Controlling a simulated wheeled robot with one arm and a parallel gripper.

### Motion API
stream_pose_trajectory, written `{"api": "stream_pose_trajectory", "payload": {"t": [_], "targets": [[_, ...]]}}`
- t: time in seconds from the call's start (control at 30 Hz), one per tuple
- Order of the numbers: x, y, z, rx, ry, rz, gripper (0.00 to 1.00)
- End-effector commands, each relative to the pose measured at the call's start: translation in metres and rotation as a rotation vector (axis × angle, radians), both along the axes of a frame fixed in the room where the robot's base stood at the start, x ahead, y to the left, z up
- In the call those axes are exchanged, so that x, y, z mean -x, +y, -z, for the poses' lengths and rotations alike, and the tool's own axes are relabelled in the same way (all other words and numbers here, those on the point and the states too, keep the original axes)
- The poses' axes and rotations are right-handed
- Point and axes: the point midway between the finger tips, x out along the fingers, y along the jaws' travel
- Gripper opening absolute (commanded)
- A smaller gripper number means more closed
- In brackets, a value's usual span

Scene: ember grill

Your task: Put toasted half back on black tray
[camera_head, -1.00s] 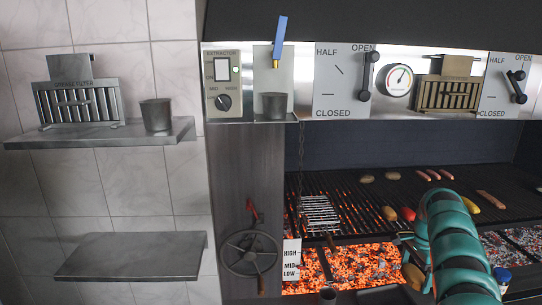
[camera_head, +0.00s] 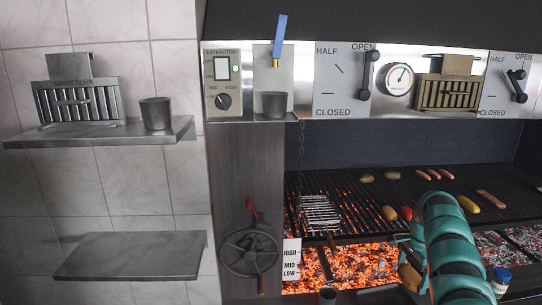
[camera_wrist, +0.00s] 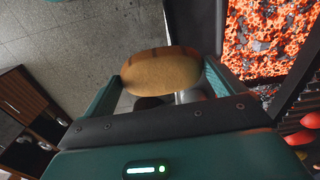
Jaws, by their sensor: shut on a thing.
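My gripper (camera_wrist: 163,76) is shut on a bun half (camera_wrist: 160,62), with one teal finger at each side of it in the wrist view. The face I see is golden tan with darker brown marks along its upper edge. In the head view the tan bun half (camera_head: 409,277) shows below the grill's front edge, partly hidden by my arm. A dark flat panel, perhaps the black tray (camera_wrist: 193,30), lies beyond the bun in the wrist view. A dark surface also shows at the bottom of the head view (camera_head: 383,296), mostly cut off.
Glowing coals (camera_head: 355,264) lie under the grill grate (camera_head: 345,185), which carries several sausages and other foods. A wire rack (camera_head: 320,212) with a handle sits at its left. A small jar (camera_head: 501,280) with a blue lid stands at lower right. A crank wheel (camera_head: 249,253) is at left.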

Motion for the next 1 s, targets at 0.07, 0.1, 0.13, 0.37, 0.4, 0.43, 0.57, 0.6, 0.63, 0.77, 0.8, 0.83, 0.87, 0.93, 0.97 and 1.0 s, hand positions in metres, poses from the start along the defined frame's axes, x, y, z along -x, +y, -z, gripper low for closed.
{"api": "stream_pose_trajectory", "payload": {"t": [0.07, 0.1, 0.13, 0.37, 0.4, 0.43, 0.57, 0.6, 0.63, 0.77, 0.8, 0.83, 0.87, 0.93, 0.97, 1.0], "targets": [[-0.001, 0.003, 0.004, -0.002, 0.002, -0.005, 0.72], [-0.001, 0.004, 0.006, -0.002, 0.003, -0.007, 0.72], [-0.001, 0.005, 0.007, -0.002, 0.004, -0.010, 0.72], [-0.001, 0.006, 0.010, -0.002, 0.001, -0.015, 0.72], [-0.002, 0.007, 0.011, -0.002, 0.001, -0.016, 0.72], [-0.001, 0.007, 0.012, -0.002, 0.002, -0.017, 0.72], [0.000, 0.009, 0.014, -0.003, 0.007, -0.020, 0.72], [0.000, 0.009, 0.015, -0.003, 0.007, -0.021, 0.72], [0.000, 0.009, 0.015, -0.002, 0.005, -0.022, 0.72], [-0.002, 0.012, 0.023, 0.004, 0.006, -0.033, 0.72], [-0.002, 0.012, 0.024, 0.003, 0.006, -0.034, 0.72], [-0.003, 0.013, 0.024, 0.003, 0.004, -0.035, 0.72], [-0.003, 0.013, 0.024, 0.002, 0.003, -0.036, 0.72], [-0.005, 0.014, 0.024, 0.002, -0.001, -0.038, 0.72], [-0.005, 0.014, 0.024, 0.002, -0.001, -0.039, 0.72], [-0.005, 0.015, 0.025, 0.002, -0.001, -0.040, 0.72]]}}
